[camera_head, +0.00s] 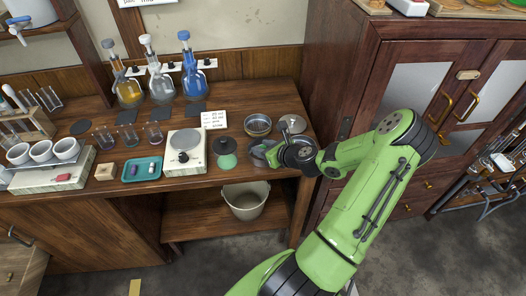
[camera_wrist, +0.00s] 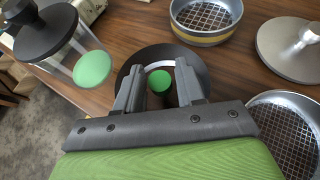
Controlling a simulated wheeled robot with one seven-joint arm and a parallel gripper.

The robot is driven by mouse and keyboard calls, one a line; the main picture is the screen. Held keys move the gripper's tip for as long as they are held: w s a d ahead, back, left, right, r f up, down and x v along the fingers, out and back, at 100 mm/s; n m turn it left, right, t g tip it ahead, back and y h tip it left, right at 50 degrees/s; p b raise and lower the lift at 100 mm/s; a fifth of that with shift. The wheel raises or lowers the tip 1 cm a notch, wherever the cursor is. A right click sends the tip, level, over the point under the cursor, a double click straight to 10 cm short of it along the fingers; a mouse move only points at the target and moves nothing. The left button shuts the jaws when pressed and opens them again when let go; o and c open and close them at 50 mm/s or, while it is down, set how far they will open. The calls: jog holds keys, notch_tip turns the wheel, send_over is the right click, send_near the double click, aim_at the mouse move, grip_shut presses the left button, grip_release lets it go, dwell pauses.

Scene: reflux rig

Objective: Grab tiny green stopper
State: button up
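The tiny green stopper (camera_wrist: 160,80) shows in the wrist view as a small round green top over a dark round surface. It lies between the two fingers of my gripper (camera_wrist: 158,88), with a narrow gap visible on each side. My gripper is open, its fingertips on either side of the stopper. Whether the fingers are low enough to touch the dark surface I cannot tell. In the head view my gripper (camera_head: 270,155) is over the right part of the wooden bench, and the stopper is hidden there.
A larger green disc (camera_wrist: 92,69) beside a black-topped piece is left of my fingers. A brass-banded sieve (camera_wrist: 205,38), a metal lid (camera_wrist: 285,58) and another sieve (camera_wrist: 290,135) crowd the right. A white balance (camera_head: 186,158) stands further left; a bucket (camera_head: 246,204) is below.

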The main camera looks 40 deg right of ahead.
jog(key=shift+w+f, duration=0.15)
jog(key=shift+w, duration=0.1)
jog(key=shift+s, duration=0.1)
jog(key=shift+c, duration=0.3)
grip_shut()
